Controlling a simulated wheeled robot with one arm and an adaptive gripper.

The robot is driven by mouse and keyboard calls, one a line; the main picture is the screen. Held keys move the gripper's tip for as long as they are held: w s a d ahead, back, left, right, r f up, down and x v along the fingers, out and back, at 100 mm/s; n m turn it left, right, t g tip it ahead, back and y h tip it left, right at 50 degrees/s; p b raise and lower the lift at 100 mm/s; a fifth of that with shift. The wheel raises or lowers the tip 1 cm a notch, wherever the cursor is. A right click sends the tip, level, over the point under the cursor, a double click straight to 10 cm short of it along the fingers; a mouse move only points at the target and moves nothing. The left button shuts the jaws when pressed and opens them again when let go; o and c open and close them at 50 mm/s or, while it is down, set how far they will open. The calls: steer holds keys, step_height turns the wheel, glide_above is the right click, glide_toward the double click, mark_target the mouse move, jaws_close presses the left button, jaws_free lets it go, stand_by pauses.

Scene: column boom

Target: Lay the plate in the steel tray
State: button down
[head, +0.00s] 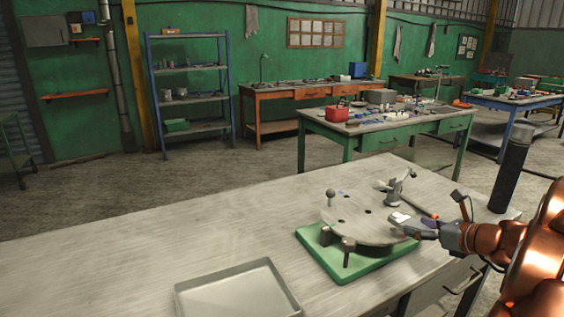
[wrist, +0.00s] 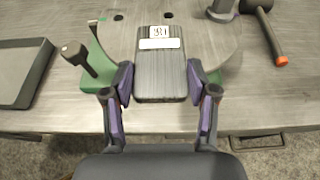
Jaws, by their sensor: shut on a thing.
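The plate (head: 352,222) looks like a pale grey round disc with dark holes, lying flat on a green base (head: 318,256); part of it also shows in the wrist view (wrist: 118,36). A dark ribbed block (wrist: 161,80) with a white label lies over the disc's near edge. My gripper (head: 412,226) is at the disc's right side in the head view. In the wrist view my gripper (wrist: 160,82) is shut on the dark block, one finger on each side. I cannot tell whether block and disc are joined. The shallow steel tray (head: 236,296) looks empty.
Knobbed posts (head: 348,248) stand around the disc, and a grey upright clamp-like part (head: 396,186) stands at its far right. A mallet (wrist: 270,36) lies beside the base. A dark cylinder (head: 509,172) stands at the bench's right corner. The bench's left is clear.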

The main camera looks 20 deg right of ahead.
steer(key=w+a+r+p, duration=0.2)
steer(key=w+a, duration=0.5)
steer(key=w+a+r+p, duration=0.1)
steer(key=w+a+r, duration=0.2)
steer(key=w+a, duration=0.35)
steer(key=w+a+y+p, duration=0.1)
steer(key=w+a+p, duration=0.1)
steer(key=a, duration=1.5)
steer(key=shift+w+a+f+n, duration=0.15)
steer(key=shift+w+a+n, duration=0.2)
steer(key=shift+w, duration=0.25)
steer(key=shift+d, duration=0.2)
